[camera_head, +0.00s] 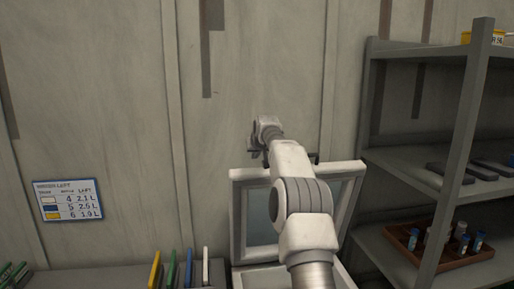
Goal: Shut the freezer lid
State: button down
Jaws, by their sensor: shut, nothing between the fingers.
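The freezer lid (238,215) is a pale frame around a grey-blue panel. It stands raised, roughly upright, near the wall, so it is open. The freezer body (258,275) shows only as a pale rim at the bottom of the picture. My arm crosses in front of the lid and hides much of its middle and right side. My gripper (259,152) is at the lid's top edge, left of its middle, with its jaws shut and empty. I cannot tell whether it touches the lid.
A grey shelf unit (460,120) stands close on the right, with a brown tray (408,262) of small bottles on it. Upright coloured panels (172,270) stand at the lower left. A chart (67,200) hangs on the wall.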

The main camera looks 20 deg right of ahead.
jog(key=shift+s+a+f+b, duration=0.15)
jog(key=shift+s+f+b, duration=0.1)
jog(key=shift+s+f, duration=0.35)
jog(key=shift+s+a+f+b, duration=0.15)
jog(key=shift+s+f+b, duration=0.15)
jog(key=shift+s, duration=0.45)
jog(key=shift+s+f, duration=0.1)
